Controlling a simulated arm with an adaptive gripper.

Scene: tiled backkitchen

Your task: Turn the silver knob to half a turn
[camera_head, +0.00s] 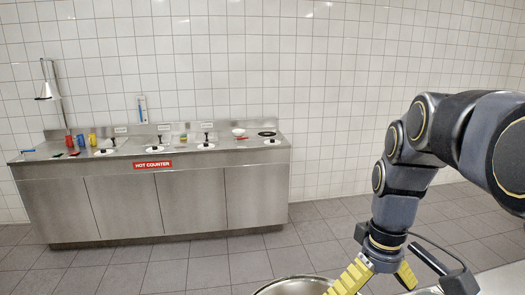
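I cannot make out a silver knob in the head view; it may be hidden or outside the picture. My gripper (376,281) hangs at the bottom, right of the middle, with two yellow fingers. The fingers spread apart to left and right, and I see nothing held between them. The left finger's tip runs to the bottom edge of the picture. A round, shiny metal rim (290,281) shows at the bottom edge, just left of the left finger. I cannot tell whether they touch.
A steel counter (105,205) with a red "HOT COUNTER" sign (152,164) stands against the tiled wall. Coloured cups (80,140), a lamp (47,90) and small items are on it. A pale surface (498,281) is at the lower right. The grey floor between is clear.

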